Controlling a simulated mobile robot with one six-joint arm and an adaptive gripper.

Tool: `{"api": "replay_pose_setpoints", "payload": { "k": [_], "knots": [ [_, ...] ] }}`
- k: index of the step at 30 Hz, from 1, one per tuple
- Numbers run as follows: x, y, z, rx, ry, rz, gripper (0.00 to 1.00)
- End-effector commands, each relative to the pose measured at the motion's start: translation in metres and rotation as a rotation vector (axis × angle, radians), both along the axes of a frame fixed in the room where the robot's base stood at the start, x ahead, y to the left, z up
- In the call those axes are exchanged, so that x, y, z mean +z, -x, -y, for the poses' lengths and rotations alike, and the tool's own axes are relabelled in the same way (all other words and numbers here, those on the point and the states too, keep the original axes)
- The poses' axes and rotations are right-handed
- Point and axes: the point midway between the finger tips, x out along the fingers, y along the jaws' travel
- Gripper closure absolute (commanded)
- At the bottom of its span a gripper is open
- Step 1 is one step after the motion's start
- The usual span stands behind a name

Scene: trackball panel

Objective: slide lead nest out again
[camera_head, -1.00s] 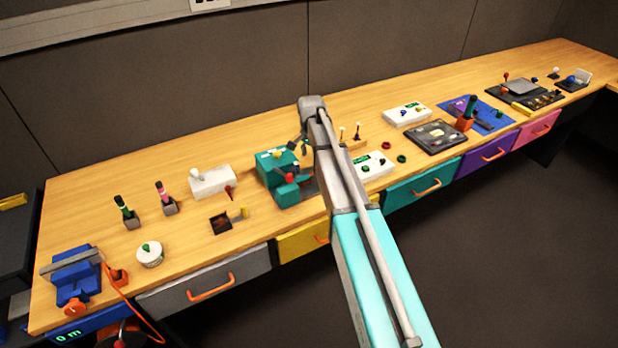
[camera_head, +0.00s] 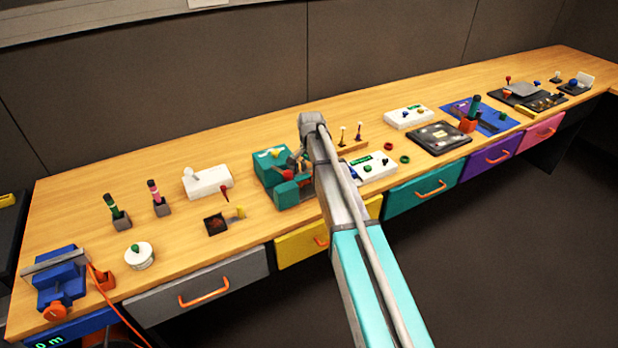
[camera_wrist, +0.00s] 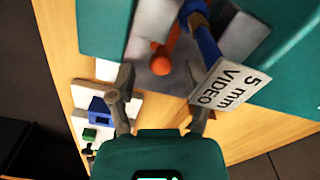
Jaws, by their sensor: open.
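The teal machine (camera_head: 268,161) stands on the bench left of my arm, with a red part (camera_head: 284,175) at its front. In the wrist view its teal body (camera_wrist: 105,28) surrounds a grey recess holding an orange knob (camera_wrist: 161,58). A blue lead (camera_wrist: 203,38) with a white "5 mm VIDEO" tag (camera_wrist: 230,84) lies right of the knob. I cannot tell for certain which part is the lead nest. My gripper (camera_wrist: 163,108) is open, its two fingers apart below the knob, with nothing visible between them. In the head view my gripper (camera_head: 300,160) is low at the machine, partly hidden by my arm.
A white box (camera_head: 207,182) with a lever stands left of the machine. A white panel with buttons (camera_head: 373,169) is right of my arm. Several drawers with orange handles, including a grey one (camera_head: 200,285), line the bench front. The wood behind the machine is clear.

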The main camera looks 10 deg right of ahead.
Motion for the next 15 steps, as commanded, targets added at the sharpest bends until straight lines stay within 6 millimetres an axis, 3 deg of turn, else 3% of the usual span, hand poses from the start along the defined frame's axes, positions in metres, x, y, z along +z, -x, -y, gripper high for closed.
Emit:
{"api": "replay_pose_setpoints", "payload": {
  "k": [4,15],
  "knots": [
    [-0.0090,0.0001,-0.0002,0.000,0.000,0.000,0.35],
    [-0.0111,0.0000,-0.0004,0.001,0.000,0.000,0.35]
  ]
}}
